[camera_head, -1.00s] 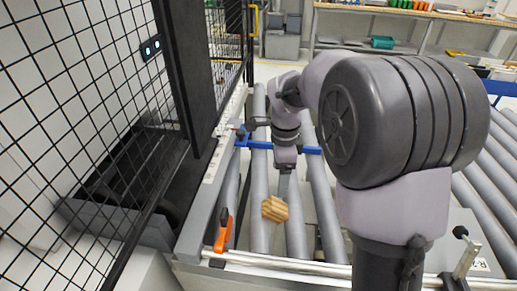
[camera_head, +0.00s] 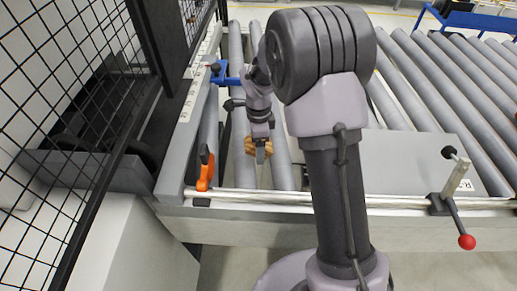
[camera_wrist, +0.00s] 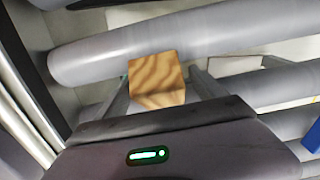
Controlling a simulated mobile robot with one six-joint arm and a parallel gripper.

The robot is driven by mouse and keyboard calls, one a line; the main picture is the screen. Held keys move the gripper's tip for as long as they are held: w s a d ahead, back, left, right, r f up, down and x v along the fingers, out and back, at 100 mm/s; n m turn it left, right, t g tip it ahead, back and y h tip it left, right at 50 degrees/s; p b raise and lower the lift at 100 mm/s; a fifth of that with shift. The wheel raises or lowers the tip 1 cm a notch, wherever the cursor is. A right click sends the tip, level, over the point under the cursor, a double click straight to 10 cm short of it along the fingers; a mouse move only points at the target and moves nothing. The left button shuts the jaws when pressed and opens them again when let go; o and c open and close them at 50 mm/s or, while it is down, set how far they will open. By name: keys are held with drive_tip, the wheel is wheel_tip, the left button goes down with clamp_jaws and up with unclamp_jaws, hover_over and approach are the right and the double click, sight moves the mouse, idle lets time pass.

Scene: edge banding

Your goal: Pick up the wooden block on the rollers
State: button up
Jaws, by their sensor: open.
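The wooden block (camera_head: 251,144) lies on the grey rollers, partly hidden behind my gripper (camera_head: 260,157) in the head view. In the wrist view, the striped tan block (camera_wrist: 157,80) sits between the two fingers of my gripper (camera_wrist: 160,84). One finger is at its left and the other at its right. The fingers are open, with a visible gap at least on the right side. The block's lower side is hidden in the wrist view.
An orange-handled clamp (camera_head: 205,172) stands left of the block on the conveyor's side. A blue bracket (camera_head: 222,76) is farther back. A red-knobbed lever (camera_head: 466,241) sticks out at the front right. A black mesh fence (camera_head: 75,110) borders the left.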

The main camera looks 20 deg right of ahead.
drive_tip(key=shift+r, duration=0.15)
drive_tip(key=shift+c, duration=0.7)
drive_tip(key=c, duration=1.4)
